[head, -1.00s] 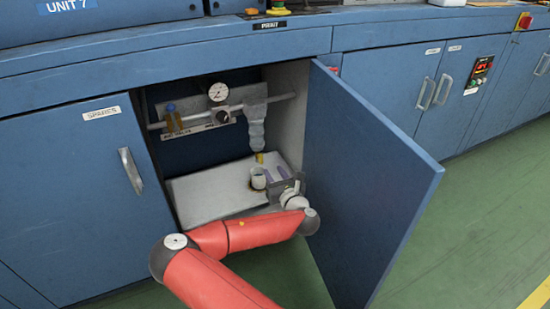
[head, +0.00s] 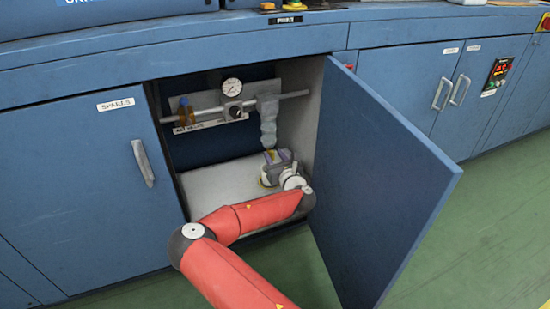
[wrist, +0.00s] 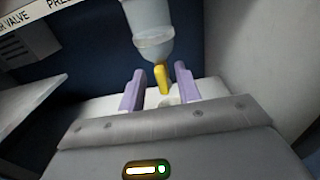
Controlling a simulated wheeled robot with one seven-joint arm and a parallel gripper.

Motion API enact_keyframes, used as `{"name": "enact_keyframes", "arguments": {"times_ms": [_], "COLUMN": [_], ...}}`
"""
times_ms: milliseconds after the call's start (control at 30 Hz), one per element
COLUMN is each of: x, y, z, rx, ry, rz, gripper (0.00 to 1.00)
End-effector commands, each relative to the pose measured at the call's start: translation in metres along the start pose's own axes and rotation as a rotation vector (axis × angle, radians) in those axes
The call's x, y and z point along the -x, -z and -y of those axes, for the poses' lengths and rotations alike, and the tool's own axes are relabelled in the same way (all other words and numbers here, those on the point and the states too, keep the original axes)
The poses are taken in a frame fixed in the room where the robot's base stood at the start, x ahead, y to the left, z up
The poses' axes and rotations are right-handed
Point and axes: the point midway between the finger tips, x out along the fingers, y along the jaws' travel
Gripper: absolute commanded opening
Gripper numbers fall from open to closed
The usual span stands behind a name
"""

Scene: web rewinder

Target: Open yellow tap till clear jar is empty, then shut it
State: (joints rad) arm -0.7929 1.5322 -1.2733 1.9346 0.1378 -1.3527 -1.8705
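The clear jar (head: 268,118) hangs from the pipe inside the open cabinet, and its lower end shows in the wrist view (wrist: 148,28). I cannot tell how much liquid it holds. The yellow tap (wrist: 162,79) sticks down from the jar's bottom. My gripper (wrist: 159,88) is open, with one purple finger on each side of the tap in the picture. Gaps show on both sides, and I see no contact. In the head view my gripper (head: 274,160) is just below the jar and largely hides the tap. A white cup (head: 266,179) is partly hidden behind it.
The cabinet door (head: 380,175) stands open on the right, and the side wall is close to my gripper. A gauge (head: 232,87), a black knob (head: 235,112) and amber fittings (head: 186,110) sit left of the jar. The pale cabinet floor (head: 215,190) is clear at left.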

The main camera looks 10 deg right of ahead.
Motion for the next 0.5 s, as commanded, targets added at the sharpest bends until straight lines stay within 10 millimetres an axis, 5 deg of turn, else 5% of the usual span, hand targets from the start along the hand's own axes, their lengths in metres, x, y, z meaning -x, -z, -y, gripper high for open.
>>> {"name": "enact_keyframes", "arguments": {"times_ms": [233, 500], "x": [0.0002, 0.0003], "y": [0.0001, 0.0000], "z": [0.0000, 0.0002], "rx": [-0.001, -0.012], "ry": [0.000, 0.000], "rz": [0.000, 0.000], "gripper": [0.01, 0.00]}}
